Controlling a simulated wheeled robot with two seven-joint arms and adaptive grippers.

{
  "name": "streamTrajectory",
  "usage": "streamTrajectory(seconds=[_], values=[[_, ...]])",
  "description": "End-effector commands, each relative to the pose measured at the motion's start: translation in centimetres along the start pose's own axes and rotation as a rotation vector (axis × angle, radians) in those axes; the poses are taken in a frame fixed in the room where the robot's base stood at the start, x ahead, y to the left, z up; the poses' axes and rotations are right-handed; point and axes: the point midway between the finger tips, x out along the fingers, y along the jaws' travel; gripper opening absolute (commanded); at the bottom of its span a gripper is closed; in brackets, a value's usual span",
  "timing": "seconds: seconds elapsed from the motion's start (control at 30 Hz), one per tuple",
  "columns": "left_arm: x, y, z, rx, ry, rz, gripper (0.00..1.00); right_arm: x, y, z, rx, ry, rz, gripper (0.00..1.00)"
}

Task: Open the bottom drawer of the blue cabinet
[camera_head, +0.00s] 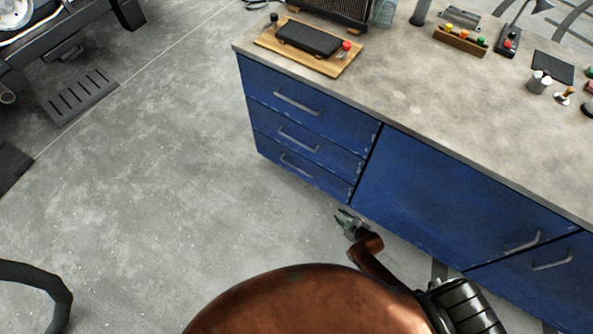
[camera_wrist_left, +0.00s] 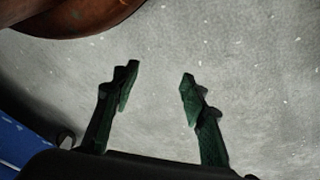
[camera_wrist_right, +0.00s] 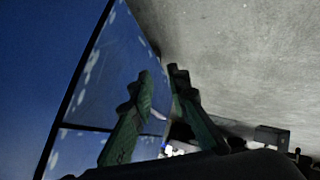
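The blue cabinet (camera_head: 440,190) stands under a grey worktop, with a stack of three drawers at its left end. The bottom drawer (camera_head: 322,181) looks shut flush, with a grey bar handle (camera_head: 296,166). My right gripper (camera_head: 348,222) is low, in front of the cabinet and right of the bottom drawer, apart from its handle. In the right wrist view its green fingers (camera_wrist_right: 160,72) are parted a little and empty, beside the blue front (camera_wrist_right: 105,75). My left gripper is outside the head view; in the left wrist view its fingers (camera_wrist_left: 160,72) are wide apart and empty over floor.
A wooden board (camera_head: 265,40) with a dark block and several small items stand on the worktop (camera_head: 400,85). Wider doors with handles fill the cabinet's right part. The concrete floor (camera_head: 190,170) left of and before the drawers is clear. A vehicle frame (camera_head: 60,35) is at upper left.

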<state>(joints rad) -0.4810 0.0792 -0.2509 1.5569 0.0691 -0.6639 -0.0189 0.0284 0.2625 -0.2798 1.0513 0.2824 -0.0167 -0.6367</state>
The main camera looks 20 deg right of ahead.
Motion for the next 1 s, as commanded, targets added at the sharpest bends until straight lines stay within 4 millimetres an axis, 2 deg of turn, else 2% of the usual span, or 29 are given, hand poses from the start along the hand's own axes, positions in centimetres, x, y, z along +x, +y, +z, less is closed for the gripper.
streamTrajectory(seconds=[0.03,0.1,0.3,0.4,0.6,0.77,0.87,1.0], values=[[1.6,0.4,0.1,-0.006,0.0,0.011,0.4,2.9,0.0,-0.2,-0.041,0.039,0.012,0.16],[1.8,0.9,-0.8,-0.011,0.009,0.025,0.4,5.3,1.2,-2.4,-0.102,0.102,0.041,0.16],[1.7,2.3,-3.0,-0.024,0.029,0.064,0.4,11.1,3.5,-8.1,-0.267,0.269,0.126,0.16],[1.2,2.8,-4.0,-0.031,0.036,0.081,0.4,13.1,4.2,-10.7,-0.336,0.339,0.166,0.16],[-0.1,3.4,-5.5,-0.037,0.05,0.102,0.4,14.9,5.0,-14.2,-0.419,0.425,0.223,0.16],[-0.7,3.6,-6.1,-0.038,0.056,0.109,0.4,15.3,5.4,-15.6,-0.446,0.454,0.245,0.16],[-0.6,3.9,-6.3,-0.04,0.068,0.114,0.4,15.7,5.6,-16.1,-0.45,0.46,0.25,0.16],[0.8,4.4,-6.8,-0.047,0.113,0.13,0.4,17.1,5.8,-16.8,-0.451,0.461,0.251,0.16]])
